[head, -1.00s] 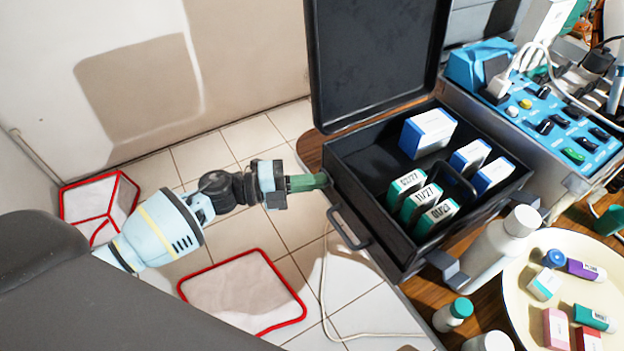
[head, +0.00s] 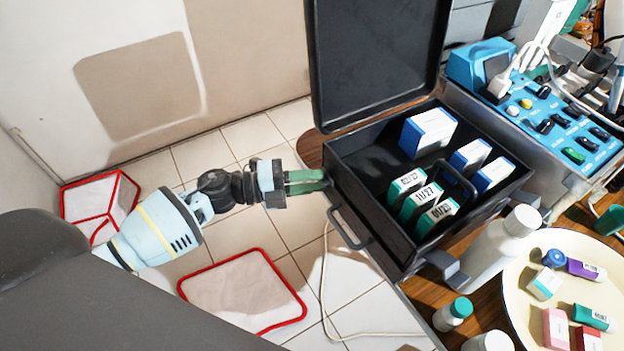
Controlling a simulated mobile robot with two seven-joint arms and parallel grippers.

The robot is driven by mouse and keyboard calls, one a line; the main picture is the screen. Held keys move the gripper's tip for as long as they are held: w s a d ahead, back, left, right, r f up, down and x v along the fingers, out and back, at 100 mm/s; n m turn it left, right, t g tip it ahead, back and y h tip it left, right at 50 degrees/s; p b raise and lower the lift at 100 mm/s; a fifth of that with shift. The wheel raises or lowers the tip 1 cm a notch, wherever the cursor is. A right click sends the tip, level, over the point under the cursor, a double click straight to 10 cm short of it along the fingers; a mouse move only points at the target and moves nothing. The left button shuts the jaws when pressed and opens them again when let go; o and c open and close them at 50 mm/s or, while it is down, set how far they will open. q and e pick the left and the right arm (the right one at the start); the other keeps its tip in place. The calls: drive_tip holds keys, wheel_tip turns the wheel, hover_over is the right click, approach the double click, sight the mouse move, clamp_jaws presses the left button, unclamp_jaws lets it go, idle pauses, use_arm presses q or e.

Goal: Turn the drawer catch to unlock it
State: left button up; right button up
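A black case (head: 345,190) stands open on a wooden table, its lid (head: 375,60) raised. My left gripper (head: 324,181) is at the case's left side wall, near its back left corner. Its two green fingers are slightly apart, with a narrow gap between them. The fingertips are at or very close to the wall; I cannot tell if they touch it. I cannot make out the drawer catch; it may be hidden by the fingers. A carrying handle (head: 347,230) sticks out from the same wall, nearer the front. My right gripper is not in view.
Several labelled boxes (head: 429,133) stand inside the case. A white bottle (head: 500,240), a green-capped bottle (head: 453,314) and a cream tray (head: 520,285) are at the right. A blue control unit (head: 560,130) is behind them. Red-edged containers (head: 240,290) are on the tiled floor.

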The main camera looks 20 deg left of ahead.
use_arm(q)
drive_tip(key=v, duration=0.7)
drive_tip(key=shift+s+a+b, duration=0.15)
drive_tip(key=shift+a+b, duration=0.1)
drive_tip(key=shift+b, duration=0.2)
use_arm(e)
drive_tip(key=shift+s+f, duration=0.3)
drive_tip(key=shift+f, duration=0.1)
